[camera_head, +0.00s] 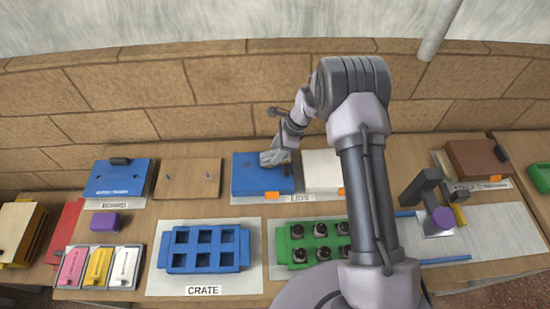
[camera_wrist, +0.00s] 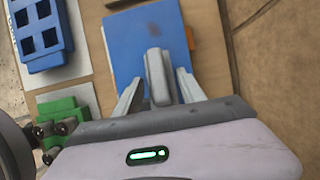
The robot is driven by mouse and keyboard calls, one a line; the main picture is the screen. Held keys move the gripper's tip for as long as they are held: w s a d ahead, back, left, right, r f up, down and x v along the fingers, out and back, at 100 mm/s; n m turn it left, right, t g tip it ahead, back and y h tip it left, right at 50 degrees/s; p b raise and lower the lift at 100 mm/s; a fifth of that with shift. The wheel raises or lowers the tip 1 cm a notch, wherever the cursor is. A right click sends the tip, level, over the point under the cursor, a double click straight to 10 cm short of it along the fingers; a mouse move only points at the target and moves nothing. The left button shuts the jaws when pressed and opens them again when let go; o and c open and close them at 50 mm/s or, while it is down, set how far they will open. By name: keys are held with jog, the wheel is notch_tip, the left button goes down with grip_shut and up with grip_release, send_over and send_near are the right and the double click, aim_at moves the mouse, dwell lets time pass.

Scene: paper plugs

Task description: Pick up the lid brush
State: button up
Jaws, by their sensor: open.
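My gripper (camera_head: 275,158) is over the blue block (camera_head: 250,184) in the LIDS area, with its fingers pointing down toward it. In the wrist view the blue block (camera_wrist: 130,35) lies beyond the spread fingers, and a pale grey upright piece (camera_wrist: 157,75) stands between them. I cannot tell whether this piece is part of my gripper or a separate thing. I cannot clearly make out a lid brush. A small dark mark (camera_wrist: 160,31) shows on the blue surface. The gripper is open, and nothing is visibly clamped.
A white block (camera_head: 321,170) sits right of the blue one. In front are a blue crate (camera_head: 204,264) and a green holder (camera_head: 299,256) with dark plugs. A tray (camera_head: 97,267) holds pink, yellow and white pieces. A brick wall (camera_head: 150,80) closes off the back.

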aim_at(272, 152)
grip_shut()
jog(key=shift+r, duration=0.55)
notch_tip(272, 152, up, 2)
jog(key=shift+r+p, duration=0.2)
jog(key=shift+p, duration=0.1)
jog(key=s+d, duration=0.3)
jog(key=s, duration=0.4)
jog(key=s+d+r, duration=0.1)
jog(key=s+d, duration=0.3)
jog(key=s, duration=0.3)
jog(key=shift+d+r, duration=0.25)
jog(key=shift+r, duration=0.05)
jog(key=shift+s, duration=0.1)
